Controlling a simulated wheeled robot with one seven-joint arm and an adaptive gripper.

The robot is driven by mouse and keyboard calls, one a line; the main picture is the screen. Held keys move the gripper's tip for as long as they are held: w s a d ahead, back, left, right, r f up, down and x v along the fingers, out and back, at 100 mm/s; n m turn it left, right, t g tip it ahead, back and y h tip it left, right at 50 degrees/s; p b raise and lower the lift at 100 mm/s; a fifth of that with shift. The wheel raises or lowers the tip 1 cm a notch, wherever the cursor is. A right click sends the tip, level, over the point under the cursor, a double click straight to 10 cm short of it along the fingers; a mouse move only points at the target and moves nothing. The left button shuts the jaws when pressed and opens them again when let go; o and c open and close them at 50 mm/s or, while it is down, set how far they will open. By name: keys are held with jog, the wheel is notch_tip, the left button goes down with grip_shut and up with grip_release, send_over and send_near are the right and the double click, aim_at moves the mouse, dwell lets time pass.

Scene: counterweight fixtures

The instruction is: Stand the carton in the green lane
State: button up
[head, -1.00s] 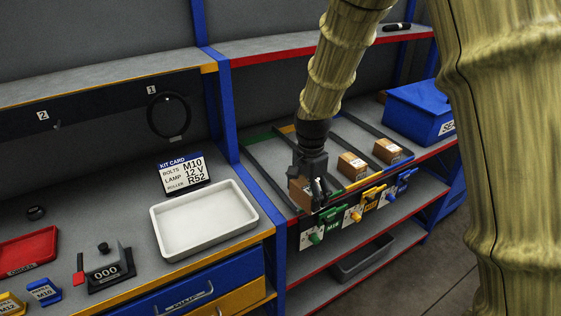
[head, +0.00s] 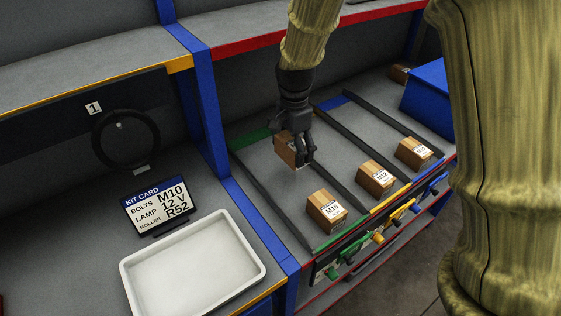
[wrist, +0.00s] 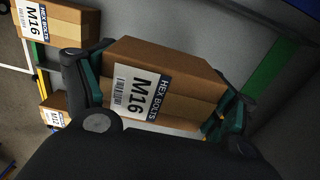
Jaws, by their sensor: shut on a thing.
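My gripper (head: 299,158) is shut on a brown carton (head: 285,151), and the wrist view shows its fingers on both ends of it. The held carton (wrist: 165,72) has a white and blue label reading "HEX BOLTS M16". In the head view it is over the back half of the green lane (head: 262,171), behind another M16 carton (head: 326,211) at that lane's front. The green lane has green strips at back (head: 252,138) and front. I cannot tell whether the held carton touches the lane floor.
Dark rails (head: 340,187) divide the lanes. An M12 carton (head: 376,178) stands in the yellow lane and another carton (head: 413,152) in the blue lane. A blue bin (head: 428,100) is at right. A blue post (head: 207,90) stands left of the lanes. A white tray (head: 190,262) lies farther left.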

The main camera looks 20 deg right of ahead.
aim_at(291, 182)
jog(key=shift+f, duration=0.2)
jog(key=s+f+p, duration=0.1)
jog(key=s+f, duration=0.1)
jog(key=shift+s+f+p, duration=0.25)
jog(key=shift+s+p, duration=0.15)
jog(key=shift+f, duration=0.35)
jog(key=shift+w+f, duration=1.05)
jog(key=shift+w, duration=0.05)
jog(key=shift+w+f+p, duration=0.15)
jog(key=shift+f+p, duration=0.15)
jog(key=shift+s+f+p, duration=0.5)
jog(key=shift+s+f, duration=0.2)
jog(key=shift+f, duration=0.45)
jog(key=shift+w+f, duration=0.45)
jog(key=shift+s+r, duration=0.15)
jog(key=shift+s, duration=0.15)
jog(key=o, duration=1.3)
jog(key=shift+w+f, duration=0.15)
jog(key=shift+f, duration=0.1)
